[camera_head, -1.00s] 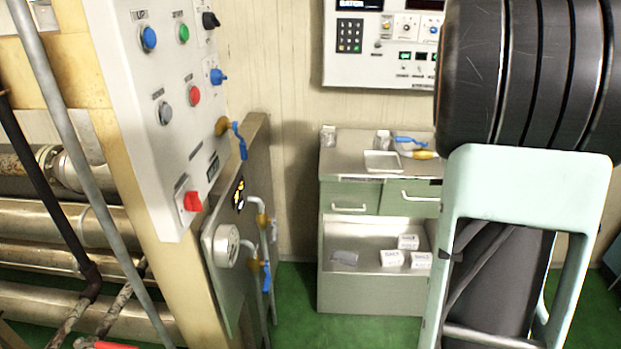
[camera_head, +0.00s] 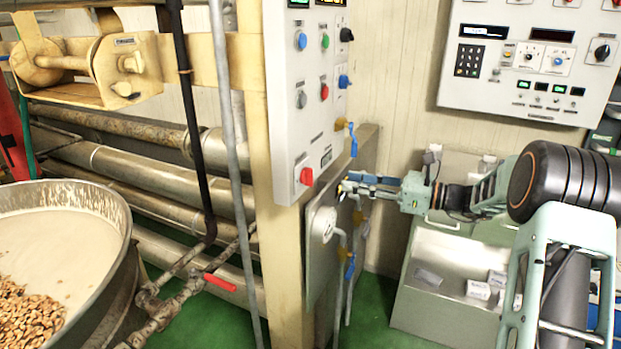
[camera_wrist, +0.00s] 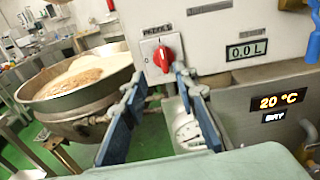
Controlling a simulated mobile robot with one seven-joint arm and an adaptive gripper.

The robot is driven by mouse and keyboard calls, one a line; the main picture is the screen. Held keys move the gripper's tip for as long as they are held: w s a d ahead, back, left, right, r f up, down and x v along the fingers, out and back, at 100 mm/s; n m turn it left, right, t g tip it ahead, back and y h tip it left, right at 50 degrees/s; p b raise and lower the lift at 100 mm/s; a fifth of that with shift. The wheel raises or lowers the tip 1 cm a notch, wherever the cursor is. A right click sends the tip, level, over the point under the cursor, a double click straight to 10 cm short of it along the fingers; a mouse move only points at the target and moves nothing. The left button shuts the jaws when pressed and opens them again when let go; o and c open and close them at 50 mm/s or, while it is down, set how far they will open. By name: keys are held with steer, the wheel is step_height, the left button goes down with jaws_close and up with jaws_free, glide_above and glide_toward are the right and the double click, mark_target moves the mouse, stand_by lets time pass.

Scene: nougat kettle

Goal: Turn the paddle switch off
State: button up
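The paddle switch is a red knob (camera_wrist: 163,58) on a white plate at the bottom of the panel, with a partly readable label above it. It also shows in the head view (camera_head: 306,176). My gripper (camera_wrist: 158,84) is open and empty, with its two blue fingers apart and pointing towards the panel. In the wrist view the knob lies just beyond the fingertips, between them and slightly above. In the head view my gripper (camera_head: 347,184) is to the right of the knob, apart from it.
The white control panel (camera_head: 283,120) carries other buttons and knobs. A display reading 0.0 L (camera_wrist: 247,50) sits right of the switch. A gauge (camera_head: 322,225) and pipes with blue-handled valves are below. A large kettle (camera_head: 122,250) stands left, and a cabinet (camera_head: 425,325) stands right.

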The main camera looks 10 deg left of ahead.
mark_target(313, 169)
steer(key=shift+m+t+y, duration=0.3)
steer(key=x, duration=1.1)
steer(key=shift+w+r, duration=0.1)
steer(key=shift+r, duration=0.2)
jaws_close()
